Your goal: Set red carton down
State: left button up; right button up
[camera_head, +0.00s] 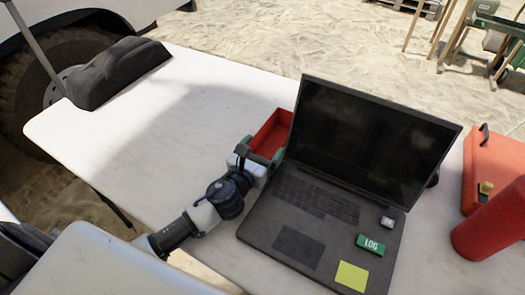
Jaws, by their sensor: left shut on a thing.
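The red carton (270,129) is an open, shallow box just left of the laptop screen, near the middle of the view. My left gripper (261,154) reaches it from the lower left and is shut on its near end. The gripper hides that end, and the laptop screen stands close to its right side. I cannot tell whether the carton's underside touches the white table (185,125). My right gripper is not in view.
An open laptop (320,205) stands right of my left gripper, with a green LOG block (370,244) and yellow note (352,276) on it. A red case (495,170) and red cylinder (490,225) stand at right. A dark bag (118,70) lies far left. The table's left-middle is clear.

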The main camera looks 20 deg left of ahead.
pick_arm(q)
jog(key=shift+f, duration=0.1)
jog(key=o, duration=0.7)
